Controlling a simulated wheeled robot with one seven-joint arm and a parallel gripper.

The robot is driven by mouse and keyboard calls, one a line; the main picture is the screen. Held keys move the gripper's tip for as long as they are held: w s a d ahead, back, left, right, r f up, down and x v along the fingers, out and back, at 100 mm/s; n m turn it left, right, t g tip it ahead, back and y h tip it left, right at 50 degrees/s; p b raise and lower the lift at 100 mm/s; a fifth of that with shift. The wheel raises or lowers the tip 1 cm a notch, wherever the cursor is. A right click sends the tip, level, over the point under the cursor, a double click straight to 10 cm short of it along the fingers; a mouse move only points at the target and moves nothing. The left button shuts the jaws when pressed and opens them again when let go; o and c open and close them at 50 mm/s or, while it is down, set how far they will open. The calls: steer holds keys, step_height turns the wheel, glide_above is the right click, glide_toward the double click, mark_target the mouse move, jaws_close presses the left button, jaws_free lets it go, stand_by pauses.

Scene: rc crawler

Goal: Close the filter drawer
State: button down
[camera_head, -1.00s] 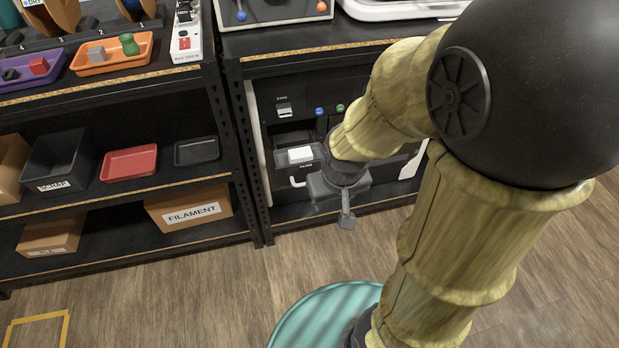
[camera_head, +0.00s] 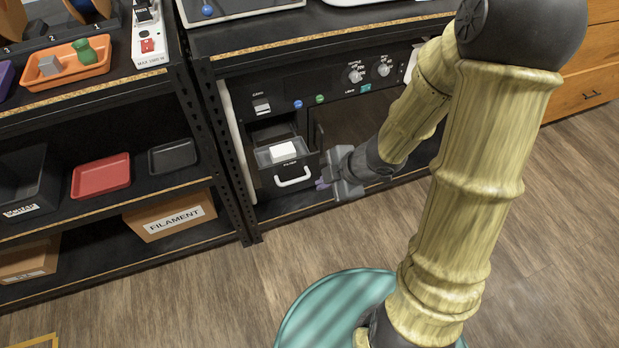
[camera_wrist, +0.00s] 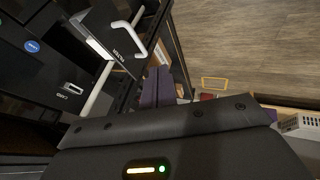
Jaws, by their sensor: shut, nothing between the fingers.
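The filter drawer (camera_head: 268,157) stands pulled out of the black machine in the head view, with a white block (camera_head: 283,151) inside and a white handle (camera_head: 292,178) on its front. In the wrist view the drawer front (camera_wrist: 118,58) bears a "FILTER" label, and its handle (camera_wrist: 140,42) shows above my fingers. My gripper (camera_head: 321,184) is just right of the handle, with its purple fingertips pointing left. The fingers (camera_wrist: 156,84) are together and empty. They look apart from the handle, though the exact gap is hard to judge.
The black machine (camera_head: 338,98) sits in a shelf rack whose upright post (camera_head: 217,130) is left of the drawer. A left rack holds a red tray (camera_head: 101,177) and a filament box (camera_head: 170,214).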

stand_by(0.3)
steer(key=w+a+f+b, duration=0.5)
steer(key=w+f+b, duration=0.1)
steer(key=f, duration=0.3)
steer(key=shift+w+a+b, duration=0.25)
steer(key=shift+w+b, duration=0.1)
steer(key=shift+b, duration=0.2)
steer(key=shift+w, duration=0.2)
